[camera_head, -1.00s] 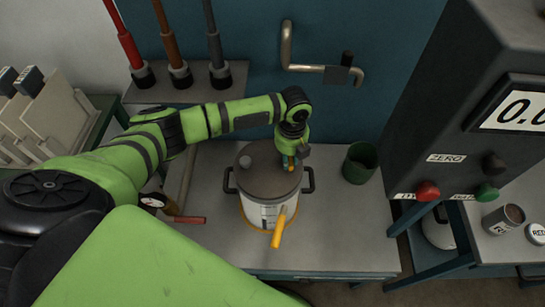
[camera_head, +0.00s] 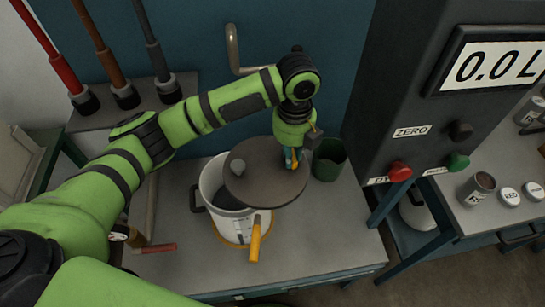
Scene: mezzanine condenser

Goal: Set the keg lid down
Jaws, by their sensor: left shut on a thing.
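The keg lid (camera_head: 265,180) is a round dark brown disc with a grey knob near its left side. My left gripper (camera_head: 291,160) is shut on the lid near its back right edge. The lid is above and to the right of the white keg (camera_head: 211,185), covering part of its mouth. The keg's left part is open, and its black left handle shows; the right handle is hidden. A yellow-handled tap (camera_head: 254,241) is at the keg's front. My right gripper is not in view.
A green cup (camera_head: 329,160) stands just right of the lid. The grey bench (camera_head: 320,230) is bare at the front right. A red-handled tool (camera_head: 155,248) lies left of the keg. A dark display box (camera_head: 440,110) with buttons rises at the right.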

